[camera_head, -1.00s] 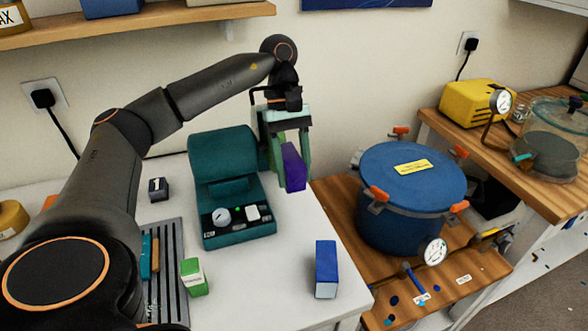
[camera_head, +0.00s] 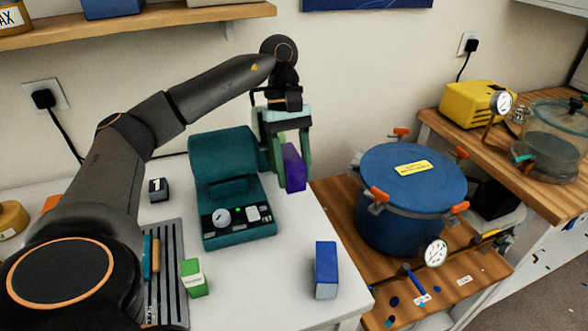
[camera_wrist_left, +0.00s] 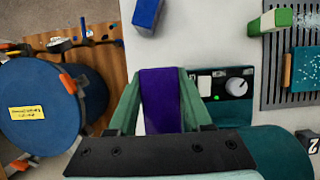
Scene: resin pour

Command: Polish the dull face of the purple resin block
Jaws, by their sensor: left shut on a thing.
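The purple resin block (camera_head: 293,168) is held between the fingers of my left gripper (camera_head: 290,165), above the back right part of the white table. The block also shows in the left wrist view (camera_wrist_left: 161,100), with a green finger on each side of it. The left gripper is shut on it. A teal machine (camera_head: 232,165) with a dial and a white switch on its front panel stands just left of the block in the head view. I cannot tell from these frames which face of the block is dull. My right gripper is not in view.
A slotted grey rack (camera_head: 168,270) lies at the left. A big blue lidded pot (camera_head: 405,205) with orange clamps stands on the wooden bench to the right.

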